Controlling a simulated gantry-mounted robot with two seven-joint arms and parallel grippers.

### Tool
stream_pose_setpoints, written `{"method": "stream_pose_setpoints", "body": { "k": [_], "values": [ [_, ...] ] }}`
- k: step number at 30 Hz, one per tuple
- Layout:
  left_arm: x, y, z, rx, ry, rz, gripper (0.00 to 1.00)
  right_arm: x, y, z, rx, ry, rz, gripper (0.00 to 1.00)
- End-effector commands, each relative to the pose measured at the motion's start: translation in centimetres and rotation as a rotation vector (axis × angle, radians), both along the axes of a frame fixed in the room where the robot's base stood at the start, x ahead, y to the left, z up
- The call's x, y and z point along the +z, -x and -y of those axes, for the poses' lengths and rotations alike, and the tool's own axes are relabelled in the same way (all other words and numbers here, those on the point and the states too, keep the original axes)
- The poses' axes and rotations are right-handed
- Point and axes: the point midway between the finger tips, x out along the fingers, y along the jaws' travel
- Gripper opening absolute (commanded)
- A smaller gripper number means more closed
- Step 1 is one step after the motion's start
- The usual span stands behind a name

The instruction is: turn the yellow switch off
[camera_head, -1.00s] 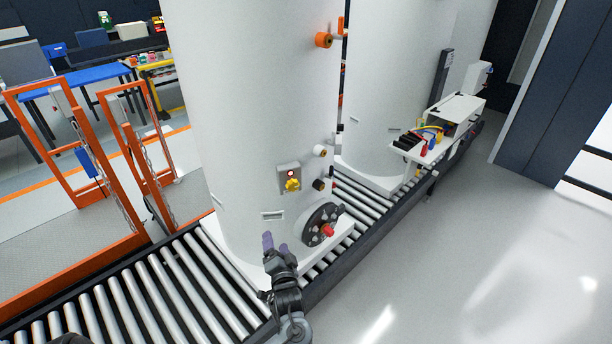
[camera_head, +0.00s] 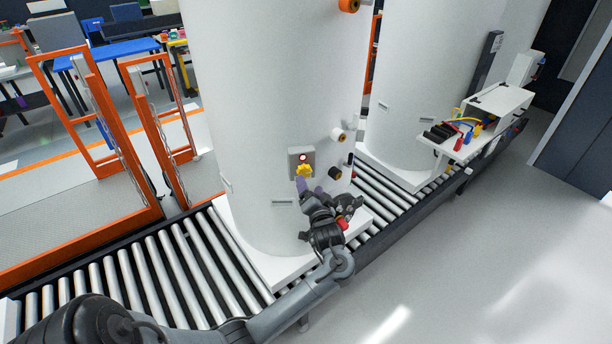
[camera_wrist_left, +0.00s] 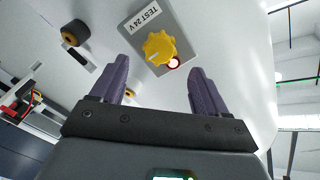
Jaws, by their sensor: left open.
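The yellow switch (camera_head: 304,170) is a knob on a grey box (camera_head: 294,158) on the front of the near white tank. A red lamp (camera_head: 303,157) sits above the knob in the head view. In the left wrist view the yellow switch (camera_wrist_left: 159,48) shows on the plate marked "TEST 24 V", beside the red lamp (camera_wrist_left: 174,63). My left gripper (camera_head: 312,187) is just below the switch; its purple fingers (camera_wrist_left: 157,85) are open and empty, with the knob ahead between them and apart from both. My right gripper is not in view.
The near tank (camera_head: 270,90) stands on a roller conveyor (camera_head: 150,270). A white spool-like fitting (camera_head: 338,135) and a dark fitting (camera_head: 335,173) stick out right of the switch. The red valve (camera_head: 342,223) is partly hidden by my gripper. Orange frames (camera_head: 90,130) stand left.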

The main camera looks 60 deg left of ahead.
Motion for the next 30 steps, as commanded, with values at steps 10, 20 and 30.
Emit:
{"method": "stream_pose_setpoints", "body": {
  "k": [10, 20, 30],
  "values": [
    [0.1, -1.7, -4.9, 0.0, -0.002, 0.0, 0.75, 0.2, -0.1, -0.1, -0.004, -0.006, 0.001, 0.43],
    [0.0, -2.1, -6.2, -0.001, 0.001, 0.0, 0.75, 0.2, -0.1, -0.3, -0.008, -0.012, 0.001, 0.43],
    [0.0, -2.1, -6.2, -0.001, 0.001, 0.0, 0.53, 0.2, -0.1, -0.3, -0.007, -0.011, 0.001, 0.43]
  ]
}}
